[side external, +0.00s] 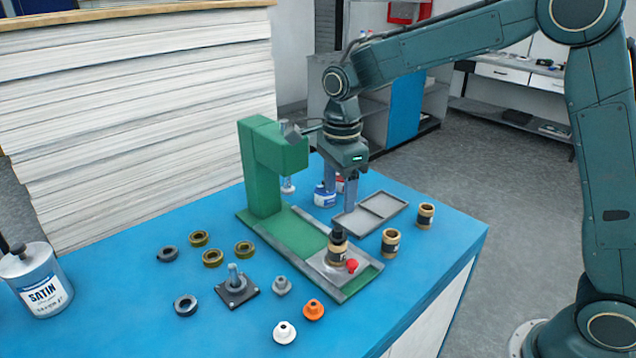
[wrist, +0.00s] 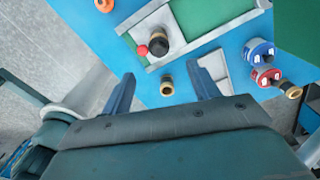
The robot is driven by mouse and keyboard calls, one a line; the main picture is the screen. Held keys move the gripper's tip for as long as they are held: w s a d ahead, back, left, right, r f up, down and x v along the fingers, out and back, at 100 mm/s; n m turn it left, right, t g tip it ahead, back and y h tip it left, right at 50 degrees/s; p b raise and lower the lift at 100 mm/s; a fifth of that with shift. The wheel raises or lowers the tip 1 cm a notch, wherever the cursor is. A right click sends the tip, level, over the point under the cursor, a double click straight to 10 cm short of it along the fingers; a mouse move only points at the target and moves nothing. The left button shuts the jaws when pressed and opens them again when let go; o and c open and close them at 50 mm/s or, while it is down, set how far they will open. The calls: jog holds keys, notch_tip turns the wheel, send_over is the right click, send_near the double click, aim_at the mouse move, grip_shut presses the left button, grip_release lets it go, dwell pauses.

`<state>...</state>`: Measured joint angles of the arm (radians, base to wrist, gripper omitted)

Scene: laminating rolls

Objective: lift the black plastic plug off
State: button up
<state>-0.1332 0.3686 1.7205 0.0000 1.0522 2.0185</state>
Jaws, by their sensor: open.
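The black plastic plug (side external: 338,233) sits on top of a tan, dark-banded roll (side external: 337,254), which stands upright on the grey plate of the green press (side external: 272,150). In the wrist view the plug (wrist: 157,41) shows beyond my fingertips, near the picture's top middle. My gripper (side external: 339,203) is open and empty, pointing down, above the table and apart from the plug. Its two spread fingers also show in the wrist view (wrist: 161,80), with only blue table and a brass-coloured ring end (wrist: 167,88) between them.
A red knob (side external: 352,266) is beside the roll. Two similar rolls (side external: 390,242) (side external: 425,216) stand to the right. A grey tray (side external: 371,214) lies behind. Several rings (side external: 213,258), a black-based post (side external: 236,286), and white (side external: 284,332) and orange (side external: 313,309) plugs lie in front.

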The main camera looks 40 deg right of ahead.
send_over(338, 229)
jog(key=shift+w+d+f, duration=0.1)
jog(key=shift+f, duration=2.25)
jog(key=shift+f, duration=2.55)
jog(key=shift+c, duration=0.2)
jog(key=c, duration=1)
